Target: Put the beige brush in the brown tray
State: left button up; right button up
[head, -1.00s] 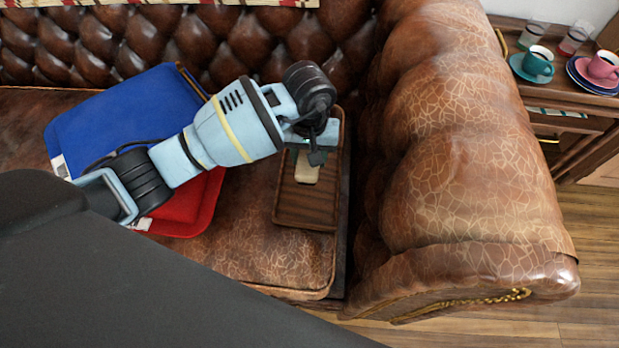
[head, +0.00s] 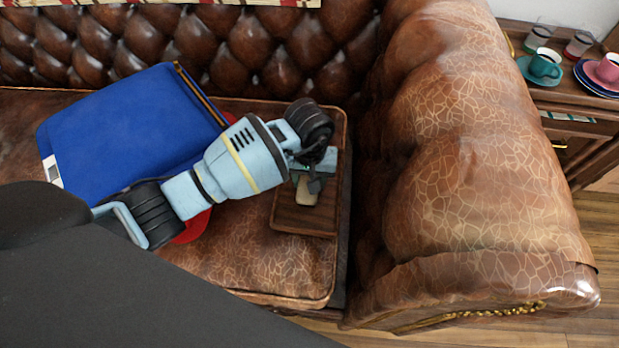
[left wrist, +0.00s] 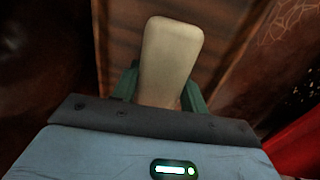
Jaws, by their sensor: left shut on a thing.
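The beige brush (head: 306,192) is over the brown tray (head: 290,217) on the sofa seat. My left gripper (head: 311,180) is above the tray, shut on the brush. In the left wrist view the beige brush (left wrist: 170,60) stands out between the green fingers of my left gripper (left wrist: 160,90), with the brown tray (left wrist: 115,40) behind it. Whether the brush touches the tray floor I cannot tell. My arm hides the far part of the tray. My right gripper is not in view.
The sofa's thick armrest (head: 480,190) rises right of the tray. A side table at the right holds a teal cup (head: 545,64) and a pink cup (head: 607,68). The seat front (head: 270,265) is clear.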

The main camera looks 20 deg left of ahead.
pick_arm(q)
jog(key=shift+f, duration=0.1)
jog(key=o, duration=1)
jog(key=shift+r, duration=0.2)
notch_tip(320, 180, up, 11)
jog(key=p, duration=0.3)
jog(key=shift+r, duration=0.45)
jog(key=shift+s+f, duration=0.1)
